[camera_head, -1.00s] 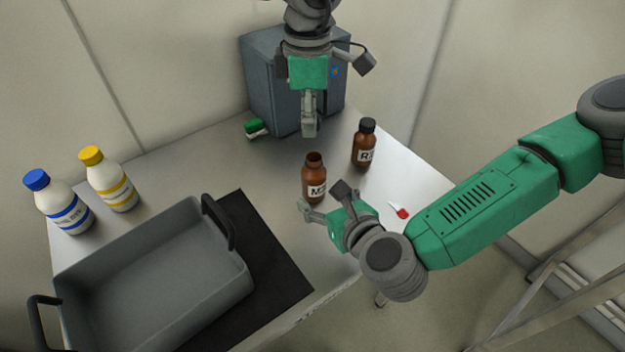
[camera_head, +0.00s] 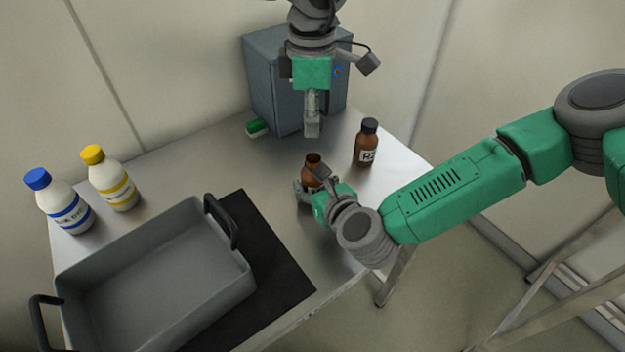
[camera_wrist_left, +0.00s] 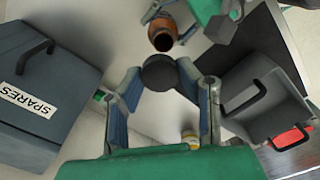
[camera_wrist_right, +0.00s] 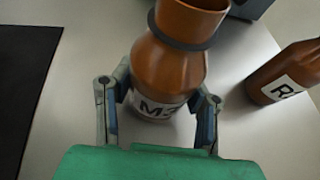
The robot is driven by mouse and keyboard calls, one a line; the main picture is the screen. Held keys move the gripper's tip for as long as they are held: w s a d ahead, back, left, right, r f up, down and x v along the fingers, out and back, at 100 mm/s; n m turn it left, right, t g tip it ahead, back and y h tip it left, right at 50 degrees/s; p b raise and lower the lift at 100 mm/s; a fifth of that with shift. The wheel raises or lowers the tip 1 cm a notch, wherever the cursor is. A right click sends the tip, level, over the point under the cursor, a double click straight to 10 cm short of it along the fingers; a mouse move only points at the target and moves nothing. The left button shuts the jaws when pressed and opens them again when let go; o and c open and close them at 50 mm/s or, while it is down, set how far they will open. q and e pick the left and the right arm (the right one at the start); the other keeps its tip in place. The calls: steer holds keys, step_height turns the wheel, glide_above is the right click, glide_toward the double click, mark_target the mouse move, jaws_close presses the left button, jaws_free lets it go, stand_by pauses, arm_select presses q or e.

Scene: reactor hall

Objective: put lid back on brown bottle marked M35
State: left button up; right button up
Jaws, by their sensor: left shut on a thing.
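The brown bottle marked M35 (camera_head: 312,160) stands upright and uncapped on the table, partly hidden by my right gripper in the head view. In the right wrist view the bottle (camera_wrist_right: 170,62) shows its open mouth and part of its label, "M3". My right gripper (camera_wrist_right: 160,92) is open, with one finger on each side of the bottle and a gap visible at the right. My left gripper (camera_head: 312,133) points down behind and above the bottle. It is shut on a black lid (camera_wrist_left: 159,73), seen between its fingertips in the left wrist view.
A second brown bottle (camera_head: 367,143), black-capped, stands right of M35. A grey SPARES box (camera_head: 270,80) and a green brush-like item (camera_head: 257,128) are behind. A grey tray (camera_head: 150,270) on a black mat (camera_head: 285,280) and two white bottles (camera_head: 60,205) (camera_head: 112,182) are left.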

mark_target(317, 158)
arm_select(q)
steer(key=shift+d+f, duration=0.1)
steer(key=shift+d, duration=0.25)
steer(key=f, duration=0.4)
steer(key=shift+s+d+f, duration=0.15)
steer(key=shift+s+d, duration=0.15)
steer(key=shift+d, duration=0.05)
steer(key=shift+a+f, duration=0.15)
steer(key=shift+f, duration=0.05)
steer(key=shift+a, duration=0.3)
steer(key=shift+d, duration=0.1)
steer(key=shift+d, duration=0.1)
steer(key=shift+d+f, duration=0.2)
steer(key=shift+f, duration=0.65)
steer(key=shift+a, duration=0.2)
